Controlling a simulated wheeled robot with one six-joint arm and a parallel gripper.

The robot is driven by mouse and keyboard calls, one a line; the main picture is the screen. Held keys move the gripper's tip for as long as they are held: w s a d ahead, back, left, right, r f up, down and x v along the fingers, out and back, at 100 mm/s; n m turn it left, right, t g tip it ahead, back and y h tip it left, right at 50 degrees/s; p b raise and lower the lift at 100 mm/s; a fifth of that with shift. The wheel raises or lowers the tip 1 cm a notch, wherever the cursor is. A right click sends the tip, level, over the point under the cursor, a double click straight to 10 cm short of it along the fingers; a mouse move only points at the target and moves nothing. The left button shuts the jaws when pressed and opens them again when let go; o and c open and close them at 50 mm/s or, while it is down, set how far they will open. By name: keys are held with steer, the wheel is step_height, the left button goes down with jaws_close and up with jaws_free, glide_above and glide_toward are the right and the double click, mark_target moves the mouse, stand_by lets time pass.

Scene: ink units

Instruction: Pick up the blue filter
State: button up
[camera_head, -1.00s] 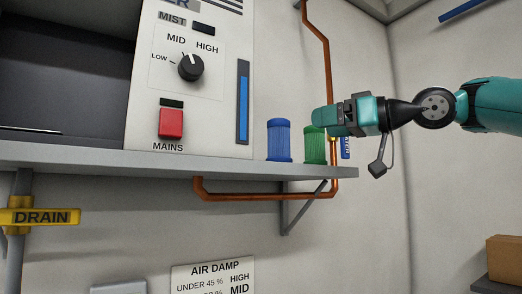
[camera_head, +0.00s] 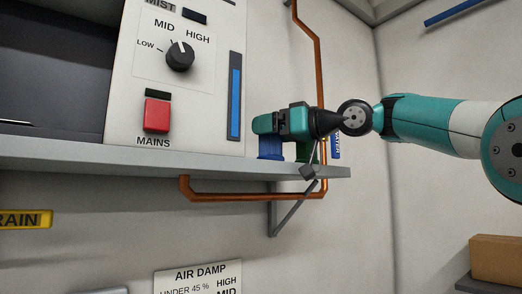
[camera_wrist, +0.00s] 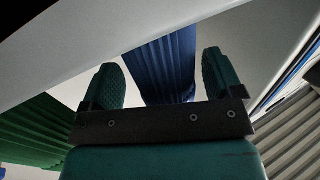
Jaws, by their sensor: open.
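The blue filter (camera_head: 270,147) stands on the grey shelf (camera_head: 180,163), right of the white control panel. Its upper part is hidden behind my gripper in the head view. In the wrist view, the ribbed blue filter (camera_wrist: 165,68) shows between and beyond the two green fingers. My gripper (camera_head: 262,124) is open, with the filter in line with the gap between its fingertips (camera_wrist: 165,75). I cannot tell whether a finger touches it. The green filter (camera_head: 303,152) stands just right of the blue one, mostly hidden by my gripper; it also shows in the wrist view (camera_wrist: 35,130).
The white panel (camera_head: 200,110) with knob (camera_head: 180,56) and red MAINS button (camera_head: 157,116) stands close on the left. A copper pipe (camera_head: 320,70) runs behind and under the shelf. A blue WATER label (camera_head: 336,146) is at the right. A cardboard box (camera_head: 497,258) sits lower right.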

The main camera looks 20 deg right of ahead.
steer(key=shift+a, duration=0.3)
steer(key=c, duration=1.1)
steer(key=shift+r, duration=0.1)
